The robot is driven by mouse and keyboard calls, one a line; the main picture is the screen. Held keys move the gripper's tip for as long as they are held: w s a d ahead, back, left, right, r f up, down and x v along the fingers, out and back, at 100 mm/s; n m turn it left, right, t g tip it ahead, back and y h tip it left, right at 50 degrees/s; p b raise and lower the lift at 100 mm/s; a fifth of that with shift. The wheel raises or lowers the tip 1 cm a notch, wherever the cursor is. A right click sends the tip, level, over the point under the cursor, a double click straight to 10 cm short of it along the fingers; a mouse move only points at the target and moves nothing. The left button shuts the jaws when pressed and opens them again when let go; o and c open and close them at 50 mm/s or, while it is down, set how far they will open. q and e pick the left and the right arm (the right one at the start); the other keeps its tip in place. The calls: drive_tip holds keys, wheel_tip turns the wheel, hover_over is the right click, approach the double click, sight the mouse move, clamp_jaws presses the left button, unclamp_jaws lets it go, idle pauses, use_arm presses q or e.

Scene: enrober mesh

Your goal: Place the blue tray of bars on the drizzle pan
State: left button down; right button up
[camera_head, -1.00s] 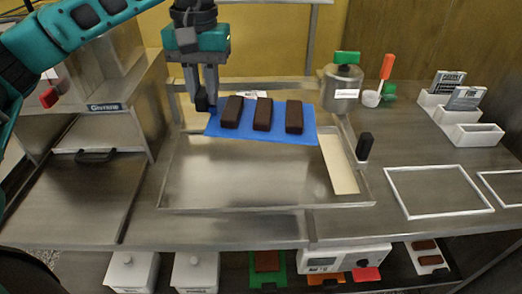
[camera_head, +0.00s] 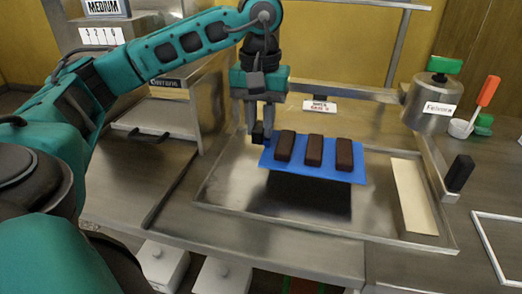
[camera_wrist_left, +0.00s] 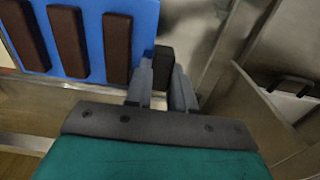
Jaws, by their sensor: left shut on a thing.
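The blue tray (camera_head: 313,165) carries three dark brown bars, the middle one (camera_head: 314,150) among them, and looks level. My left gripper (camera_head: 258,130) is shut on the black grip at the tray's left edge. The wrist view shows the gripper (camera_wrist_left: 163,75) at that black grip (camera_wrist_left: 164,62), beside the blue tray (camera_wrist_left: 88,30). The drizzle pan (camera_head: 225,190) is a wide, shallow metal pan below the tray. The tray hangs above it and casts a dark shadow on its floor. My right gripper is not in view.
A pale strip (camera_head: 412,195) lies along the pan's right side, with a black upright handle (camera_head: 459,173) beyond it. A metal pot (camera_head: 430,105) with a green-topped lid stands behind right. A metal cabinet (camera_head: 190,100) stands left. The pan's front part is clear.

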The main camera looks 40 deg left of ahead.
sight(260, 143)
use_arm(q)
wheel_tip(260, 143, down, 5)
drive_tip(key=shift+r+b, duration=0.1)
drive_tip(key=shift+b, duration=0.3)
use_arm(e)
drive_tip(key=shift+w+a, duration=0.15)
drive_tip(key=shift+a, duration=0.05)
use_arm(q)
drive_tip(key=shift+f, duration=0.2)
drive_tip(key=c, duration=1)
unclamp_jaws()
drive_tip(key=shift+o, duration=0.2)
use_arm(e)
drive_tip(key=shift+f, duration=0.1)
